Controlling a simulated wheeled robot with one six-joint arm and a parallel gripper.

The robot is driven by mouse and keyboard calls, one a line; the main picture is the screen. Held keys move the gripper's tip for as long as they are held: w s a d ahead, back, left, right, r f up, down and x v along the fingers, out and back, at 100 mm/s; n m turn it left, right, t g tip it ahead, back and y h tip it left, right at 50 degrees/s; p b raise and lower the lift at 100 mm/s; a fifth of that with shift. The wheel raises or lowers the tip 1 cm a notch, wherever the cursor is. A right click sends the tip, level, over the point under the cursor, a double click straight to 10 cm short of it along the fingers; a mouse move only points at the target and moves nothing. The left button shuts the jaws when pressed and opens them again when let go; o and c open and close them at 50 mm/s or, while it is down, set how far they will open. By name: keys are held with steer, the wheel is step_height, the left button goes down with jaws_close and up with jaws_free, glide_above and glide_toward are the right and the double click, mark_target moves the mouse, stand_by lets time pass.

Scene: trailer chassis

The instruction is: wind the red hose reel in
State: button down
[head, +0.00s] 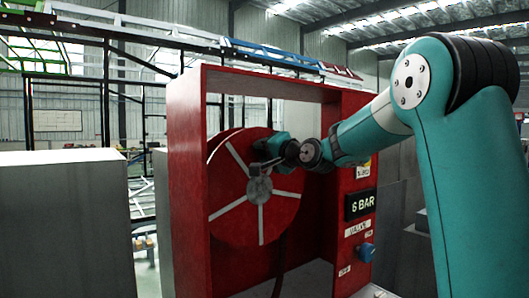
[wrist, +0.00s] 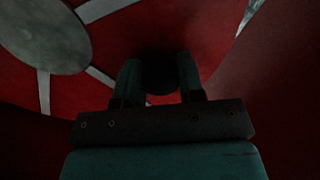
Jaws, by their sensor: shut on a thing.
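The red hose reel (head: 228,210) stands upright inside an open red cabinet in the head view. It has pale spokes and a grey round hub (head: 259,190). In the wrist view the reel's red face (wrist: 210,25) fills the background, with the hub (wrist: 45,35) at upper left. My gripper (head: 264,160) is at the reel's face, just above the hub in the head view. In the wrist view my gripper (wrist: 160,82) is shut on a dark round handle (wrist: 160,70) between its fingers. The handle is hidden in the head view.
The red cabinet (head: 186,170) surrounds the reel, with side walls close to my arm. A dark hose (head: 279,265) hangs below the reel. A grey block (head: 65,225) stands at left.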

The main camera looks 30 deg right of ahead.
steer(key=shift+d, duration=0.1)
steer(key=shift+d+m, duration=0.95)
steer(key=shift+m, duration=0.05)
steer(key=m+p, duration=0.3)
steer(key=m, duration=0.7)
glide_above(289, 184)
steer(key=s+a, duration=0.2)
steer(key=s, duration=0.1)
step_height(289, 184, down, 5)
steer(key=f+m, duration=0.1)
steer(key=d+f+m+p, duration=0.1)
steer(key=m, duration=0.1)
steer(key=shift+d+f+t+h, duration=0.25)
steer(key=shift+d+t+h, duration=0.05)
steer(key=f+m, duration=0.1)
steer(key=f+m+p, duration=0.1)
steer(key=shift+d+f+m, duration=0.2)
steer(key=shift+d+m, duration=0.05)
steer(key=shift+m, duration=0.15)
steer(key=shift+f+m+p, duration=0.4)
steer(key=shift+f+m, duration=0.25)
steer(key=shift+m, duration=0.05)
steer(key=shift+f, duration=0.1)
steer(key=c, duration=0.7)
jaws_free()
steer(key=shift+c, duration=0.2)
